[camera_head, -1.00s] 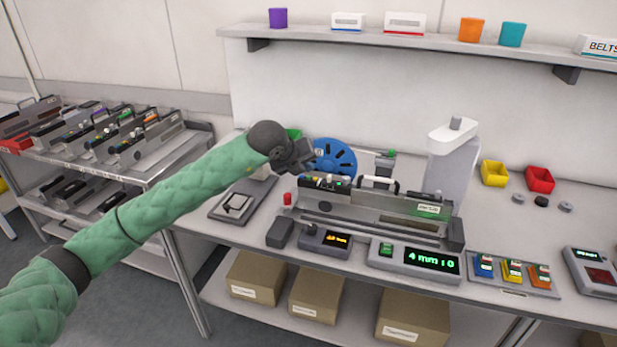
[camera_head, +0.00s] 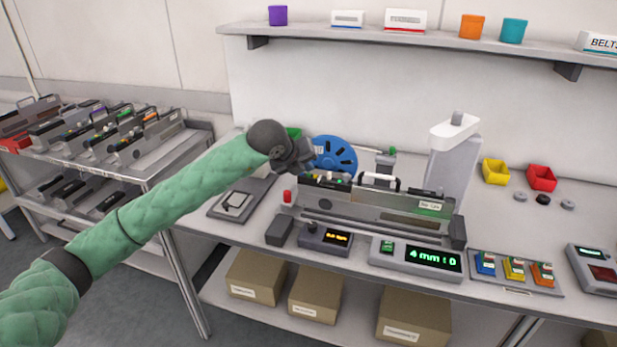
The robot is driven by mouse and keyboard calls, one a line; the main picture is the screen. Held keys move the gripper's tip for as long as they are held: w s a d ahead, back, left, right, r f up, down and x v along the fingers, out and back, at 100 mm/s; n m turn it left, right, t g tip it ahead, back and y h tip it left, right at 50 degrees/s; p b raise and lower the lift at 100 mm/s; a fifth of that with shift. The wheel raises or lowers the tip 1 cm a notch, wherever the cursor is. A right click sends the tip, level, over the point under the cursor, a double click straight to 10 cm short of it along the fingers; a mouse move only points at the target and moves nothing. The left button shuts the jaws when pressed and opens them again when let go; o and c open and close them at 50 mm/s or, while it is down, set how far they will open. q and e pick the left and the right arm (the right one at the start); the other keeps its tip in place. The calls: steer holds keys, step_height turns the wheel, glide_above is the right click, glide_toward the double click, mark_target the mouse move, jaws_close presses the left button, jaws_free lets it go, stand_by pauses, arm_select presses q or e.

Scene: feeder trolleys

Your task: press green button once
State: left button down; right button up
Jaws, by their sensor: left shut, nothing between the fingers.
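A small green-lit button (camera_head: 387,247) sits at the left end of the grey display box, whose green digits (camera_head: 432,258) read about "4 mm : 0". The long grey feeder (camera_head: 385,207) stands behind it on the bench, with a row of small coloured buttons on its top left. Some of these show green, but they are too small to tell apart well. My left gripper (camera_head: 307,167) is shut and empty. It is just above the left end of the feeder, by that row, and I cannot tell whether it touches. My right gripper is not in view.
A blue reel (camera_head: 334,155) stands behind the feeder. A small box with an orange display (camera_head: 337,238) and a tray of coloured switches (camera_head: 514,270) lie along the bench front. A trolley (camera_head: 165,167) with several feeders stands at left.

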mark_target(306, 178)
arm_select(q)
steer(key=shift+f+b, duration=0.3)
steer(key=shift+b, duration=0.1)
stand_by(0.8)
steer(key=shift+r, duration=0.8)
steer(key=shift+r, duration=2.45)
